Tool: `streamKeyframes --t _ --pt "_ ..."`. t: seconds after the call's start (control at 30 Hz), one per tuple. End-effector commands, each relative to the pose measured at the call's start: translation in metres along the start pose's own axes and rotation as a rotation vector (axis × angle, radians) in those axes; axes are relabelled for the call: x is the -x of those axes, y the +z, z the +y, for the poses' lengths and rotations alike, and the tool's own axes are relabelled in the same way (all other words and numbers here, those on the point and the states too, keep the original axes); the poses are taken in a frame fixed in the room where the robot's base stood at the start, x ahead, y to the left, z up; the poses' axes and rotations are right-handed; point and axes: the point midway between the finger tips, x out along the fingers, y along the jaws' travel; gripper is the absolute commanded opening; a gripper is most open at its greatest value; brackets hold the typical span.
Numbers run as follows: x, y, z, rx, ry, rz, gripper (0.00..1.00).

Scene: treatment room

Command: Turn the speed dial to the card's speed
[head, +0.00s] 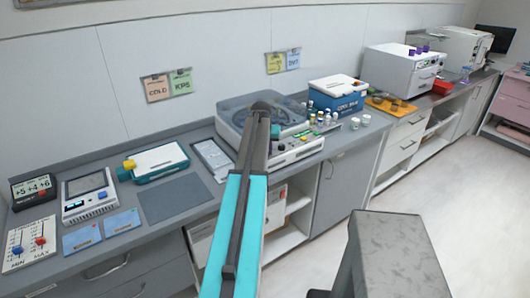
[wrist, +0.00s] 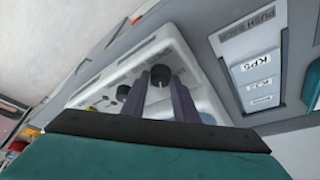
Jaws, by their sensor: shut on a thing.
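The centrifuge-like machine (head: 238,118) stands at the middle of the counter with its lid closed and a sloping front panel. In the wrist view its light panel (wrist: 105,75) carries a dark round dial (wrist: 160,74) and a second dark knob (wrist: 123,89) to the left. My gripper (wrist: 160,80) is shut on the dark round dial, with one finger on each side. The dial's pointer and scale cannot be read. In the head view my arm hides the gripper. Cards reading COLD (head: 157,88) and KPS (head: 180,82) hang on the wall.
A holder with a KPS card (wrist: 256,69) lies left of the machine, also seen in the head view (head: 212,160). A blue cool box (head: 336,97) and several small vials stand right. A grey mat (head: 175,197) lies bare on the counter's left part.

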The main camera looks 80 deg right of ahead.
Motion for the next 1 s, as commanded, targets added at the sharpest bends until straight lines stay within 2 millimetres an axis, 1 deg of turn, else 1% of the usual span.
streamKeyframes --t 0.7,1.0 --pt "-0.0024 -0.0019 0.0044 0.505 -0.211 0.0 0.04" --pt "-0.0024 -0.0026 0.0051 0.689 -0.287 0.0 0.04"
